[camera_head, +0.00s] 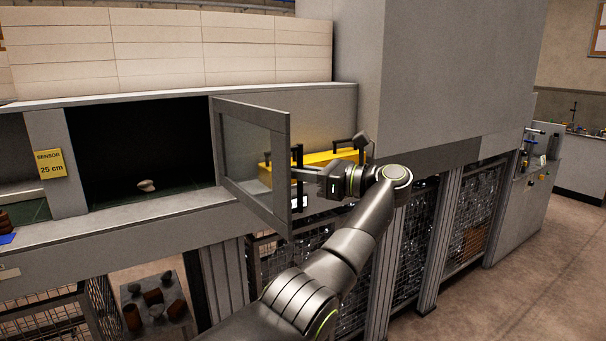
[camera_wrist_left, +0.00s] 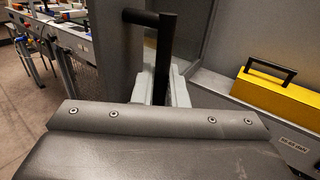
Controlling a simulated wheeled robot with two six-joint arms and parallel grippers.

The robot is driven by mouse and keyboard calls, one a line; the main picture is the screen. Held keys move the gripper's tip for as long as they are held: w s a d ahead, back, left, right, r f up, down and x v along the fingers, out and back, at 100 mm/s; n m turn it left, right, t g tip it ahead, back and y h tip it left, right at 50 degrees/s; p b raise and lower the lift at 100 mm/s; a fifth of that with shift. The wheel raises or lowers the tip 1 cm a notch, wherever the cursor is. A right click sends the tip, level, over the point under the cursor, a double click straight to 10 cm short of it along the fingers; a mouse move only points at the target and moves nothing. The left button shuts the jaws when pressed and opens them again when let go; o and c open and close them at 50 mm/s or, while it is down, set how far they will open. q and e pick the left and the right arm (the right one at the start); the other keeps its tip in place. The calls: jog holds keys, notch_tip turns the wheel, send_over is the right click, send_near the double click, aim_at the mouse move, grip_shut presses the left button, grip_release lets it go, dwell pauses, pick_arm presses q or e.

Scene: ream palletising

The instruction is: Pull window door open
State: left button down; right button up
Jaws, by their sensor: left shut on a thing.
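The window door (camera_head: 252,160) is a grey frame with a clear pane. It stands swung out from the dark opening (camera_head: 140,150) in the head view. A black upright bar handle (camera_head: 298,178) is on its outer edge. My left gripper (camera_head: 304,176) is shut on this handle. In the left wrist view the black handle (camera_wrist_left: 164,55) rises between the pale fingers (camera_wrist_left: 155,92), and part of the door frame (camera_wrist_left: 122,40) is behind it. The lower part of the handle is hidden by my wrist. My right gripper is in neither view.
A yellow box with black handles (camera_head: 318,158) sits behind the door and my wrist; it also shows in the left wrist view (camera_wrist_left: 278,108). A small pale lump (camera_head: 146,185) lies inside the opening. A yellow sensor sign (camera_head: 50,163) is left of it. Mesh cages stand below the ledge.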

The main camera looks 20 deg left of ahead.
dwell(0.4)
pick_arm(q)
jog(key=c, duration=1.8)
grip_release()
jog(key=shift+a, duration=0.1)
jog(key=shift+o, duration=1.2)
jog(key=shift+w+a, duration=0.1)
jog(key=shift+a, duration=0.1)
jog(key=shift+d, duration=0.2)
